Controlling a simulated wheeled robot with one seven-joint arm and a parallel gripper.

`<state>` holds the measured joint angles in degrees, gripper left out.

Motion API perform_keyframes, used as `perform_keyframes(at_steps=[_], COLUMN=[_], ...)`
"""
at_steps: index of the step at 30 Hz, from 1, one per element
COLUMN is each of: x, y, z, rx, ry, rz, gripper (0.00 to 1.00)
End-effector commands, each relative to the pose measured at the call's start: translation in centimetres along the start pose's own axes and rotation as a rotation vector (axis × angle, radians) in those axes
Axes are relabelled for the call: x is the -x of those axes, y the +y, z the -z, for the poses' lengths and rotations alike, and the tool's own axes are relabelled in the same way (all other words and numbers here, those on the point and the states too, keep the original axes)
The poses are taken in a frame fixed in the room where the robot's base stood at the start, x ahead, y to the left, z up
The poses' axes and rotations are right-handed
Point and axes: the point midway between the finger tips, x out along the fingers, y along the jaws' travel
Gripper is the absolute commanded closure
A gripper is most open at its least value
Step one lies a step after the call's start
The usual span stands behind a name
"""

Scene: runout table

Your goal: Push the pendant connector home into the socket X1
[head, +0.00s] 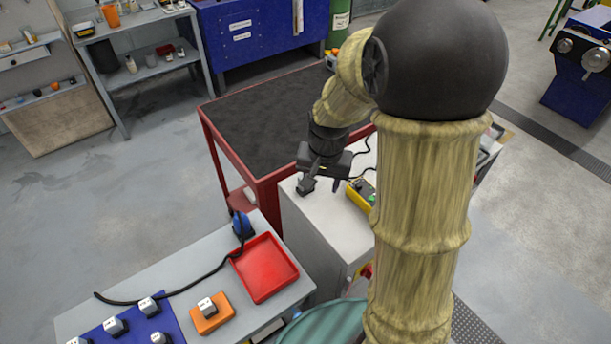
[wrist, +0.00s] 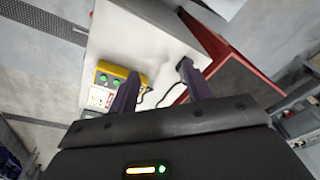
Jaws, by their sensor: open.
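My gripper (head: 323,185) is open just above the pale cabinet top. In the wrist view its two fingers (wrist: 160,72) stand apart with nothing between them. A small dark connector (wrist: 184,68) is at the cabinet's edge, beside the tip of the right finger in that view; I cannot tell whether they touch. A thin black cable (wrist: 164,93) runs between it and the yellow pendant (wrist: 118,82). The pendant has green buttons and lies on the cabinet, also in the head view (head: 363,193). I cannot make out socket X1 or how far in the connector sits.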

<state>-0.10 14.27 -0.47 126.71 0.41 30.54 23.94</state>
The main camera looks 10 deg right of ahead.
Motion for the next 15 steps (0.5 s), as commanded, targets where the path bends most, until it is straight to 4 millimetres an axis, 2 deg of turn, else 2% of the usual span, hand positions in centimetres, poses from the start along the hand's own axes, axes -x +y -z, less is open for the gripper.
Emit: perform_keyframes(at_steps=[1, 3, 9, 12, 15], x=[0.9, 1.1, 0.8, 0.3, -0.1], y=[-1.0, -2.0, -4.6, -5.3, -5.7], z=[2.2, 4.6, 10.7, 12.5, 13.4], rx=[-0.083, -0.206, -0.542, -0.662, -0.729], ry=[-0.017, -0.039, -0.086, -0.099, -0.105], rz=[-0.009, -0.023, -0.073, -0.096, -0.108], gripper=[0.51, 0.51, 0.51, 0.51, 0.51])
